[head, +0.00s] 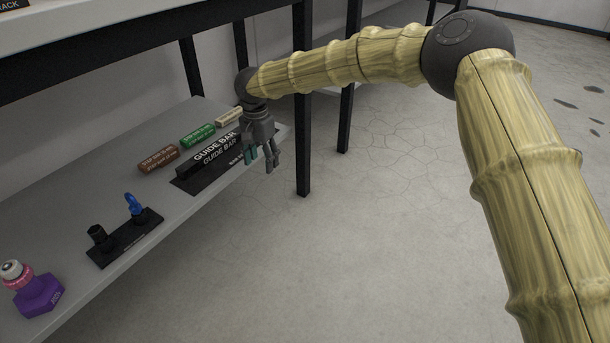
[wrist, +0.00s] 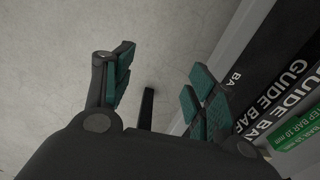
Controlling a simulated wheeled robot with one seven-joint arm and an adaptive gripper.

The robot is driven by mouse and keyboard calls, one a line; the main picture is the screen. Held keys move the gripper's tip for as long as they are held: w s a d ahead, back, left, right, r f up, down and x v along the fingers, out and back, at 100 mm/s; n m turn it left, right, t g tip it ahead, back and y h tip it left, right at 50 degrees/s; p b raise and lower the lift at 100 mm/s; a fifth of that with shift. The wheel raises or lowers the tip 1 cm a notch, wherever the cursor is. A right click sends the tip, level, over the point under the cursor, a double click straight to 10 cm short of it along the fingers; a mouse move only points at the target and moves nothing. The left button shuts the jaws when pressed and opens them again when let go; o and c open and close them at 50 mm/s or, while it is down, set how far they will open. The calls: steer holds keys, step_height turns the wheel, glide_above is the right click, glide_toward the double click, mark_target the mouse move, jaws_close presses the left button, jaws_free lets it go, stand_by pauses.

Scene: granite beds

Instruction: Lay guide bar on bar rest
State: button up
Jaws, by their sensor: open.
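The guide bar (head: 190,167) is a long black bar with white GUIDE BAR lettering on two faces. It lies lengthwise on a flat dark plate, which looks like the bar rest (head: 202,183), near the shelf's front edge. In the wrist view the guide bar (wrist: 273,103) and the plate (wrist: 251,65) show at the right, beside the fingers. My gripper (head: 262,166) is open with teal pads and points down at the right end of the bar. In the wrist view my gripper (wrist: 158,92) has only floor and a dark post between its fingers.
Behind the bar lie a brown bar (head: 158,159), a green step bar (head: 197,135) and a cream bar (head: 229,117). A dark holder (head: 125,238) with black and blue pieces and a purple object (head: 38,295) stand nearer. Black posts (head: 303,120) and an upper shelf bound the space.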

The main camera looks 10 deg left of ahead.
steer(key=d+f, duration=0.4)
steer(key=d, duration=0.9)
steer(key=shift+w+f+n, duration=0.2)
steer(key=shift+w+n, duration=0.2)
steer(key=shift+w, duration=0.05)
steer(key=s+d+f+t+h+p, duration=0.2)
steer(key=s+d+f+p, duration=0.15)
steer(key=d+f, duration=0.5)
steer(key=s+d+f+t+h+p, duration=0.2)
steer(key=s+d+f, duration=0.3)
steer(key=d+f, duration=0.3)
steer(key=s+d+f+n+y+p, duration=0.15)
steer(key=s+d+f+p, duration=0.25)
steer(key=s+d, duration=0.8)
steer(key=s+d+r+n+g+y+p, duration=0.1)
steer(key=s+d+g+p, duration=0.15)
steer(key=s, duration=0.95)
steer(key=s+d+r+g+y+p, duration=0.15)
steer(key=s+d, duration=0.25)
steer(key=s, duration=0.9)
steer(key=s+r+p, duration=0.3)
steer(key=r+p, duration=3.5)
steer(key=r, duration=0.1)
steer(key=shift+s+d+r, duration=0.15)
steer(key=shift+s+r, duration=0.05)
steer(key=shift+r, duration=0.2)
